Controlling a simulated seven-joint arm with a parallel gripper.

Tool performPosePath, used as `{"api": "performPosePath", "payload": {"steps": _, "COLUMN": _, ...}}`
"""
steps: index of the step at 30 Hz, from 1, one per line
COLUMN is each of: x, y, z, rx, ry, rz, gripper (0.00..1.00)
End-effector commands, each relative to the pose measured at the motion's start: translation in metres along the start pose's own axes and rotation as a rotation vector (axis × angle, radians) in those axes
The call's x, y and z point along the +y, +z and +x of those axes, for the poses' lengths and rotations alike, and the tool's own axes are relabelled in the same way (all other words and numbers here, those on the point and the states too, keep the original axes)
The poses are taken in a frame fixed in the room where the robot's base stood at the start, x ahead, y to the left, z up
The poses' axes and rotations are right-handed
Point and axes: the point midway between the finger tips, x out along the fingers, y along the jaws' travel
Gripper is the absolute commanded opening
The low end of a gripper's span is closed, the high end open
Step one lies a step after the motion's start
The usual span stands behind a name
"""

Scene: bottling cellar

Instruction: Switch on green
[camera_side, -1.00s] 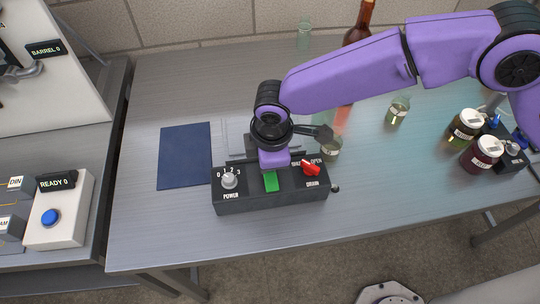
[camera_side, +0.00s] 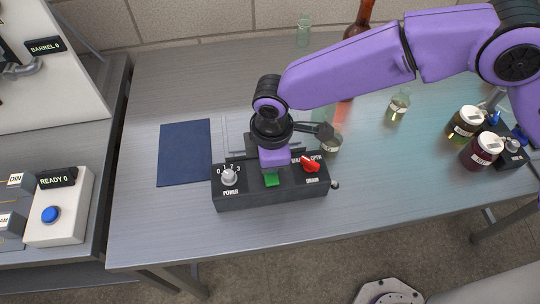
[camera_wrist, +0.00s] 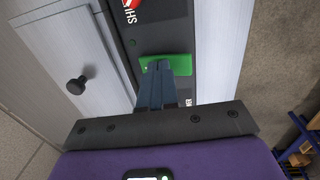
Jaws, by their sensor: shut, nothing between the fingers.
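A black control box (camera_side: 240,199) stands at the table's front, with a green rocker switch (camera_side: 271,181) in the middle of its face. My gripper (camera_side: 273,158) reaches down over the box from behind, just above the switch. The wrist view shows my gripper's fingers (camera_wrist: 159,68) shut together and empty, with their tips over the green switch (camera_wrist: 182,63). They hide its middle part. They are at or very near its surface; I cannot tell whether they touch it.
A white POWER knob (camera_side: 229,177) is left of the switch, and a red DRAIN knob (camera_side: 310,164) is right of it. A dark blue mat (camera_side: 184,152) lies left of the box. Jars (camera_side: 481,153) and a brown bottle (camera_side: 361,20) stand farther right.

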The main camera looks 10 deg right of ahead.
Motion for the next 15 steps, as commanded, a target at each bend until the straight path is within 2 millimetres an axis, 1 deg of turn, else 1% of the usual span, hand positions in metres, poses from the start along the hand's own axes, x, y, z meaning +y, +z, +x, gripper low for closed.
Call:
{"api": "performPosePath", "payload": {"steps": 11, "x": -0.001, "y": 0.0, "z": -0.002, "rx": 0.001, "ry": 0.001, "rz": 0.0, "gripper": 0.0}}
{"api": "performPosePath", "payload": {"steps": 15, "x": 0.002, "y": -0.001, "z": -0.011, "rx": 0.003, "ry": 0.002, "rz": 0.001, "gripper": 0.0}}
